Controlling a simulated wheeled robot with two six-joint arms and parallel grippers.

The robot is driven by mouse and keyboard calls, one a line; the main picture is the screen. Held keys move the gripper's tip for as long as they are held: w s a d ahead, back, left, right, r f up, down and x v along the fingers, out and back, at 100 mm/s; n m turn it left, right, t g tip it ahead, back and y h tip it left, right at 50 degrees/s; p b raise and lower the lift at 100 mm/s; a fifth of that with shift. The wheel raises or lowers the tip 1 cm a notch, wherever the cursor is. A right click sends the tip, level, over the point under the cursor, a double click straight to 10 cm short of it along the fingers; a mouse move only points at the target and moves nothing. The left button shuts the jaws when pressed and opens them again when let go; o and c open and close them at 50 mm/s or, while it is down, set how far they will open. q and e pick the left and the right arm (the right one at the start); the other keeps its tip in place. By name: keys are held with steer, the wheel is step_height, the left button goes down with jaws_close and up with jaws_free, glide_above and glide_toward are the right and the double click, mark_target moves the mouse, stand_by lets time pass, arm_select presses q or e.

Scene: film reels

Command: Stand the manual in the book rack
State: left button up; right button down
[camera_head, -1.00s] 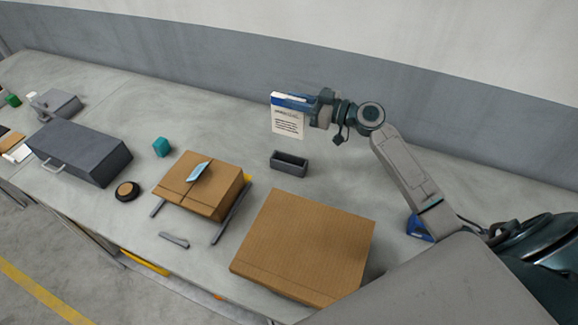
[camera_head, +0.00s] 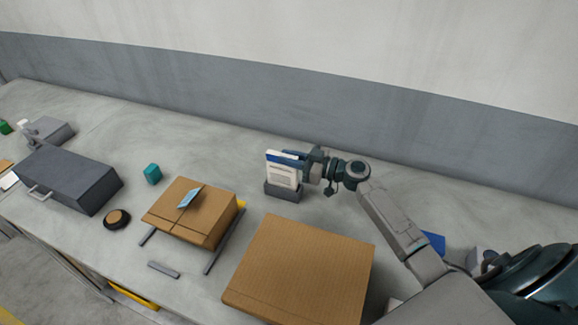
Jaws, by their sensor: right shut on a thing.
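The manual (camera_head: 283,174) is a thin white booklet with a blue band along its top. It is upright, with its lower edge at the book rack (camera_head: 283,192), a small dark grey open-topped holder on the bench. The rack's front wall hides the manual's bottom edge, so I cannot tell if it touches the rack's floor. My right gripper (camera_head: 301,163) comes in from the right and is shut on the manual's upper right side. My left gripper is not in view.
A large cardboard box (camera_head: 300,268) stands in front of the rack. A smaller taped carton (camera_head: 190,212) lies on rails to its left. The bench behind the rack is clear.

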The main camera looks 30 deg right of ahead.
mark_target(289, 188)
step_height(289, 188, down, 3)
steer(key=shift+f+p, duration=0.1)
steer(key=shift+p, duration=0.4)
steer(key=shift+f, duration=0.1)
steer(key=shift+f+b, duration=0.15)
steer(key=shift+b, duration=0.2)
steer(key=c, duration=1.3)
jaws_free()
